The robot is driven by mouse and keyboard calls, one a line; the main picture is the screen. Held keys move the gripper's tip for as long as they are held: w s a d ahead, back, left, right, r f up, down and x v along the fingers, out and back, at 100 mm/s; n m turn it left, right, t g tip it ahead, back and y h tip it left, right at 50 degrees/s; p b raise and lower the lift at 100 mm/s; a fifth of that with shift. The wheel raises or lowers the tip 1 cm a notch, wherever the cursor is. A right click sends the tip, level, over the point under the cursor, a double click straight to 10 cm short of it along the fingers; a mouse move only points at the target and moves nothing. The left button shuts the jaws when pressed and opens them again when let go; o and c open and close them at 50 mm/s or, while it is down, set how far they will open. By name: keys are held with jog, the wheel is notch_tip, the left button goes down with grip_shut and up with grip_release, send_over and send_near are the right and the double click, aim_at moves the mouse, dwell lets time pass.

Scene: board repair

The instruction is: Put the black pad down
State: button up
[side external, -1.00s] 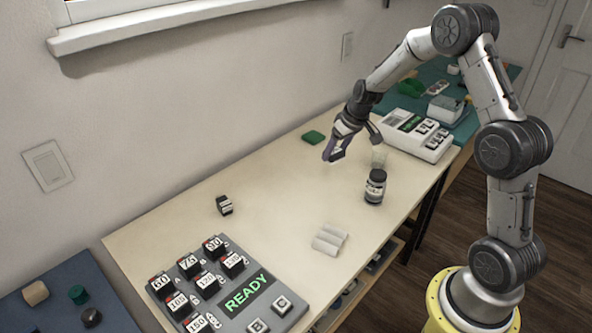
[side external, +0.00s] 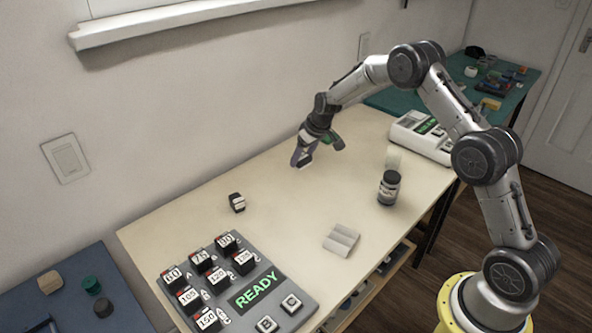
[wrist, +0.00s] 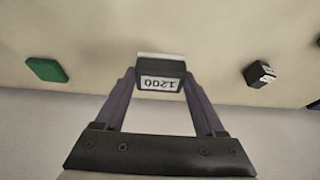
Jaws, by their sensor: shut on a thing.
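My gripper (side external: 302,157) is shut on the black pad, a small dark block with a white label that reads 1200. In the wrist view the black pad (wrist: 161,78) sits between the two fingertips, with a pale strip along its far edge. In the side view my fingers mostly hide it, and the fingers point down over the back of the pale table (side external: 200,240). I cannot tell whether the pad touches the tabletop.
A second black block (side external: 237,202) stands on the table, also in the wrist view (wrist: 260,75). A green pad (wrist: 46,69) lies on the other side.

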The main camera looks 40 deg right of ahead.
send_over(293, 177)
jog(key=s, duration=0.1)
jog(key=f, duration=0.4)
jog(key=shift+s+f, duration=0.2)
jog(key=shift+f, duration=1.65)
jog(key=shift+f, duration=0.1)
jog(key=o, duration=1.3)
